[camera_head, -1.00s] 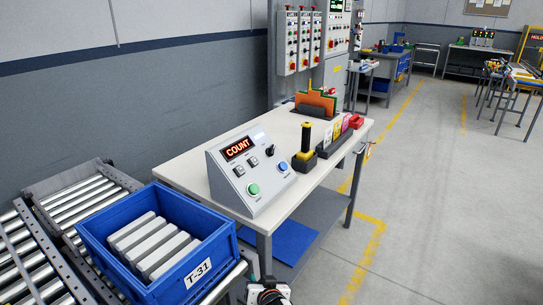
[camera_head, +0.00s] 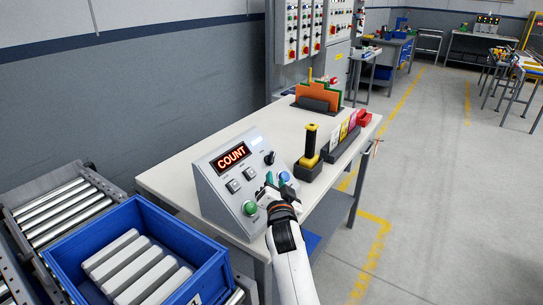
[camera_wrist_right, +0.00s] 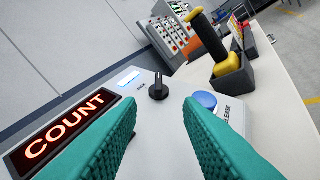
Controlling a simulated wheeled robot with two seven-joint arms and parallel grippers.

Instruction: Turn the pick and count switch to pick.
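The grey sloped control box (camera_head: 215,205) stands on the white bench, its red display (camera_head: 233,157) reading COUNT. The display also shows in the right wrist view (camera_wrist_right: 60,131). A black rotary switch (camera_head: 269,157) sits at the panel's upper right; in the right wrist view the switch (camera_wrist_right: 158,88) has its grip pointing roughly up the picture. My right gripper (camera_head: 270,184) is over the panel's lower right, short of the switch. Its teal fingers (camera_wrist_right: 160,130) are open and empty, with the switch beyond the gap between them. My left gripper is not in view.
The panel has a green button (camera_head: 249,208), a blue button (camera_head: 284,176) and two pale square buttons. A black holder with a yellow-black tool (camera_head: 309,145) stands close right of the box. A blue crate (camera_head: 205,270) with grey bars is at front left.

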